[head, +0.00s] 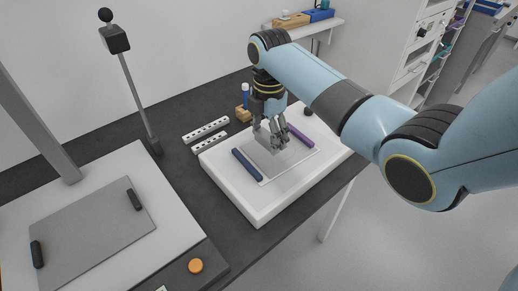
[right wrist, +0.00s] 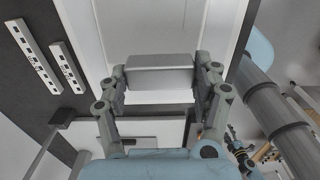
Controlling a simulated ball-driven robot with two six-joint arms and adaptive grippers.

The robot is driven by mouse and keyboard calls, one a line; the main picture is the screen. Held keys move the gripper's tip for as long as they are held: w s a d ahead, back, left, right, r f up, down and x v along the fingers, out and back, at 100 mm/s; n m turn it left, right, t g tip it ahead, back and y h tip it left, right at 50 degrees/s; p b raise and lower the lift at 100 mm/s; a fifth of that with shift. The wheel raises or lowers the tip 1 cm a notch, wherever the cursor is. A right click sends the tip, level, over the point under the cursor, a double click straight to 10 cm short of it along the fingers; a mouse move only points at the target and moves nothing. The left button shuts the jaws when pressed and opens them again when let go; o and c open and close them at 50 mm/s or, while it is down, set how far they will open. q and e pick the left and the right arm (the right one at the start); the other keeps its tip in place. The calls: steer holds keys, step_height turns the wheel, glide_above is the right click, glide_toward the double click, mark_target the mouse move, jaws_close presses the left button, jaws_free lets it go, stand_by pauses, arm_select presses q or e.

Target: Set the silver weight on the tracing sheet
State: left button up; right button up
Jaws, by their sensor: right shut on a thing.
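The silver weight (right wrist: 160,75) is a grey metal block, held between the two fingers of my right gripper (right wrist: 160,84) in the right wrist view. In the head view my right gripper (head: 270,139) points down over the tracing sheet (head: 287,162), shut on the weight, which is partly hidden by the fingers. The sheet is a pale sheet lying on a white slab (head: 235,193), between a dark blue bar (head: 247,165) and a purple bar (head: 300,136). I cannot tell whether the weight touches the sheet. My left gripper is not in view.
Two white slotted strips (head: 206,130) lie left of the slab. A wooden block (head: 243,114) with a blue stick stands behind it. A grey panel (head: 90,240) with two black handles, an orange button (head: 196,265) and a tall pole (head: 134,90) are to the left.

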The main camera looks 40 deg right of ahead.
mark_target(260, 143)
steer(key=shift+w+a+f, duration=0.55)
steer(key=shift+w+f, duration=0.05)
steer(key=shift+w, duration=0.05)
step_height(260, 143, down, 4)
steer(key=shift+b, duration=0.3)
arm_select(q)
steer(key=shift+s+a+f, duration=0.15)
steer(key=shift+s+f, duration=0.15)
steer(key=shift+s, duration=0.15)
arm_select(e)
steer(key=shift+w, duration=0.1)
steer(key=shift+f, duration=0.1)
steer(key=o, duration=1.5)
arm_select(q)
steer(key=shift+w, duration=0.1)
arm_select(e)
step_height(260, 143, up, 12)
steer(key=shift+r+p, duration=0.1)
steer(key=shift+p, duration=0.35)
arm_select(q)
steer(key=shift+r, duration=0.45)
